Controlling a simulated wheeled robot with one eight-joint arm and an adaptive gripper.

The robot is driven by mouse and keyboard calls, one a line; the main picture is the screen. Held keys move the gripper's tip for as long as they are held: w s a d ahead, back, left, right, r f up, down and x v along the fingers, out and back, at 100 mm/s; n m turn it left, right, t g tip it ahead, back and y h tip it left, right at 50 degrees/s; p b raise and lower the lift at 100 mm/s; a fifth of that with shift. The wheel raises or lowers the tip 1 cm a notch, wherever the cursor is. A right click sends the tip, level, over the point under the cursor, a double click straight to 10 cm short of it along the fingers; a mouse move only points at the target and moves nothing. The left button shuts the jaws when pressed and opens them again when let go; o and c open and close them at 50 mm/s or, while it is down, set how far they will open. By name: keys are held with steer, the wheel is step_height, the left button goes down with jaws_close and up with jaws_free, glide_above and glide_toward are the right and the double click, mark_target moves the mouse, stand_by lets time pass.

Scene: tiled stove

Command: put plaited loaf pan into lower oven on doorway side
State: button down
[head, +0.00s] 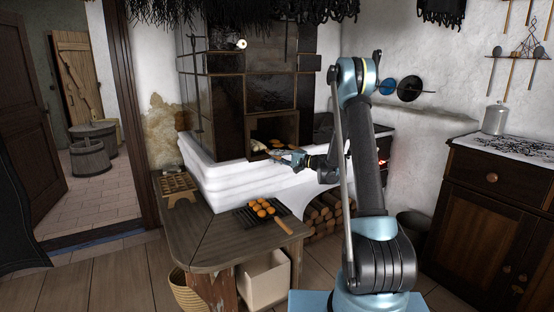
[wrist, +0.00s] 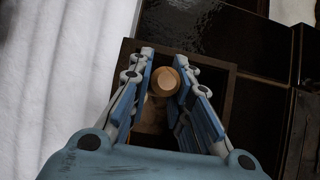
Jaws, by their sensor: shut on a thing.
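The tiled stove's lower oven on the doorway side (head: 283,124) is an open dark recess above the white ledge. My gripper (head: 287,154) is just in front of its mouth. In the wrist view my gripper (wrist: 167,88) is shut on a round wooden handle (wrist: 168,79), taken to be that of the plaited loaf pan; the dark frame of the opening surrounds the fingertips. In the head view golden-brown baked goods (head: 277,143) and a paler loaf shape (head: 257,145) show in the mouth. The pan's body is mostly hidden, and I cannot tell how deep it sits.
A pan of round buns (head: 262,208) with a wooden handle lies on the wooden bench (head: 200,234). A small wooden rack (head: 177,187) stands at its left end. The rounded white ledge (head: 232,182) runs below the oven. A glowing fire (head: 382,162) shows right of my arm.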

steer(key=c, duration=1.4)
jaws_free()
steer(key=v, duration=1.2)
steer(key=shift+f, duration=0.1)
steer(key=s+d, duration=0.5)
steer(key=s, duration=0.2)
steer(key=shift+s, duration=0.15)
